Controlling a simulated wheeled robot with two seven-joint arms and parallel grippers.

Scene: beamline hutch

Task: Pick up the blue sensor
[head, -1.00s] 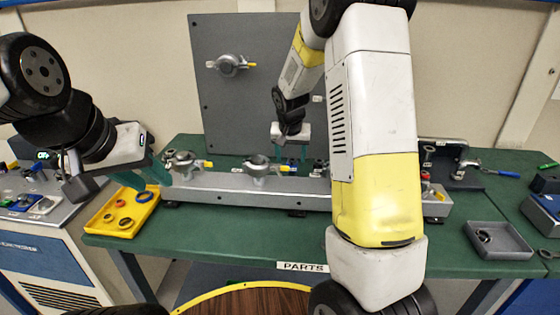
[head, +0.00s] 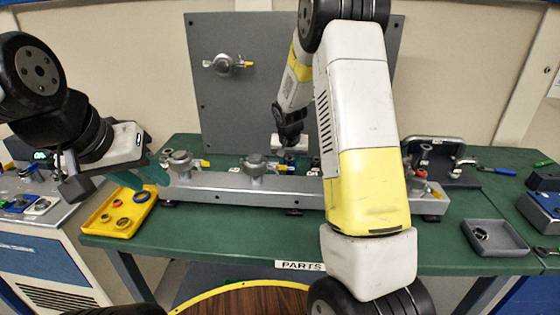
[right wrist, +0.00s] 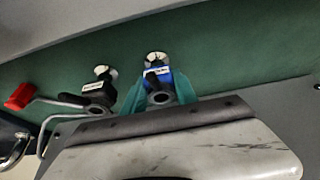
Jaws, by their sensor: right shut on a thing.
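The blue sensor (right wrist: 160,77) is in the right wrist view, with a white round top, a white label and a dark part across it. My right gripper (right wrist: 158,92) is shut on it, with a teal finger on each side. In the head view my right gripper (head: 290,158) is low behind the grey rail, and the sensor cannot be made out there. My left gripper (head: 146,174) hangs over the yellow tray's right side, its teal fingers apart and empty.
A black labelled sensor (right wrist: 100,92) stands close to the left of the blue one, beside a red-ended bent handle (right wrist: 20,97). The grey rail (head: 230,192) with clamps runs along the green bench. A yellow tray (head: 98,226) with rings is left, a grey tray (head: 510,246) right.

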